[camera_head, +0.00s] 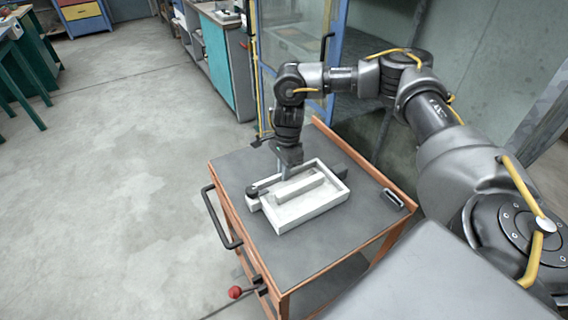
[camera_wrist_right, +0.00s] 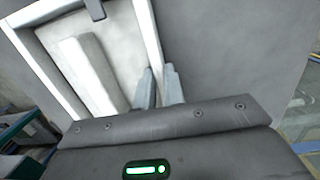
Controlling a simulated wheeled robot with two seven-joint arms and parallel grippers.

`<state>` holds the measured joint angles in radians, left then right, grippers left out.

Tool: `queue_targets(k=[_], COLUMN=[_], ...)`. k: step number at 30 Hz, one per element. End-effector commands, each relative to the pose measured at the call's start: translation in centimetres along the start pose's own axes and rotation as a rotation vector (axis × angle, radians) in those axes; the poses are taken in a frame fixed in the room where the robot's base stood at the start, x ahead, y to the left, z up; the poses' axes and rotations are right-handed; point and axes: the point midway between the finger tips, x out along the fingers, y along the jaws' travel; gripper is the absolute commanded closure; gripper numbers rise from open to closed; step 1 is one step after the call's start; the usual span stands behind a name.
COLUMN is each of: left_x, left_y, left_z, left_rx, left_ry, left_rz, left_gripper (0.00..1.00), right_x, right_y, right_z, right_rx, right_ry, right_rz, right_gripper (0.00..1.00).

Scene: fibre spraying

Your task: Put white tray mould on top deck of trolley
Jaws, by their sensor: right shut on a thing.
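The white tray mould (camera_head: 328,207) is a shallow rectangular tray with a raised block in its middle. It is at the top deck (camera_head: 328,251) of the trolley, and I cannot tell whether it rests fully on it. My right gripper (camera_head: 284,176) comes down from above at the tray's far side. In the right wrist view the fingers (camera_wrist_right: 160,88) are close together on the tray's wall (camera_wrist_right: 148,40), shut on it. The wrist hides part of the tray's far edge. My left gripper is in neither view.
The trolley has an orange frame, a black handle (camera_head: 217,217) at its left and a red knob (camera_head: 235,292) below. A small dark object (camera_head: 394,199) lies at the deck's right edge. A blue-framed cabinet (camera_head: 300,50) stands behind. The floor (camera_head: 110,180) at left is clear.

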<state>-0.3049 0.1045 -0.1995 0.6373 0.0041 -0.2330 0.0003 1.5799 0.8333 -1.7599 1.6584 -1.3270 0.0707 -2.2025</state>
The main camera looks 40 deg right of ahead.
Motion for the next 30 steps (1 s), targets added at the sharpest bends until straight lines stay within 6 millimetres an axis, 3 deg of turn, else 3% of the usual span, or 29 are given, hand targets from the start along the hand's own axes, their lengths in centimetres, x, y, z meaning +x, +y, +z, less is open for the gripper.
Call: queue_targets(k=[10, 11, 15, 26, 30], left_x=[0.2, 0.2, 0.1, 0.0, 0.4], left_y=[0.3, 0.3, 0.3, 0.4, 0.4], left_z=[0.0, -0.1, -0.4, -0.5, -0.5], left_rx=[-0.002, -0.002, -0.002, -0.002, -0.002], left_ry=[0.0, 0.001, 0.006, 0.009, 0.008], left_rz=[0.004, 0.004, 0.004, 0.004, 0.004], left_gripper=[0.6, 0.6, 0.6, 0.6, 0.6], right_x=[0.2, 0.2, 0.2, -0.2, -2.1], right_y=[-0.1, 0.0, 0.0, 0.0, -0.1], right_z=[0.0, 0.0, 0.0, 0.0, 0.0], right_rx=[0.0, 0.0, 0.0, 0.001, 0.001], right_ry=[-0.002, 0.0, 0.0, -0.001, -0.002], right_rz=[-0.002, -0.001, 0.0, -0.002, -0.006], right_gripper=[1.0, 0.87, 0.69, 0.68, 0.68])
